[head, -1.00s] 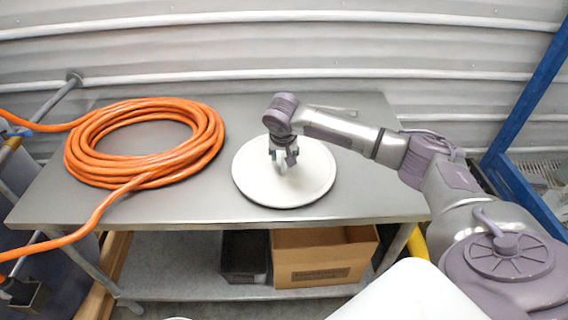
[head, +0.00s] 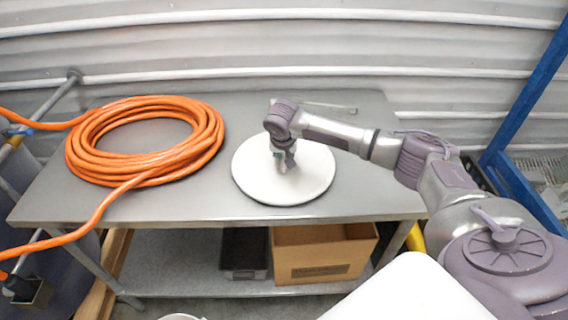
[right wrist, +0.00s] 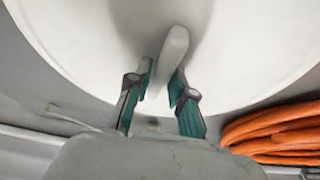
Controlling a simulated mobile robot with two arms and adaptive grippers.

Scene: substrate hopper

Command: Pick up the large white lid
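The large white lid (head: 305,183) is a round disc lying flat on the grey metal table. Its raised white handle shows in the right wrist view (right wrist: 172,50). My right gripper (head: 284,166) is over the middle of the lid, pointing down at the handle. In the right wrist view its two green-padded fingers (right wrist: 161,88) stand on either side of the handle, apart from each other, with some gap visible beside it. In the head view the wrist and fingers hide most of the handle. My left gripper is not in view.
A coiled orange hose (head: 205,150) lies on the left of the table (head: 200,205). A thin metal bar lies behind the lid. A cardboard box (head: 320,272) and a dark bin (head: 245,268) sit on the lower shelf. A blue frame (head: 525,190) stands at right.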

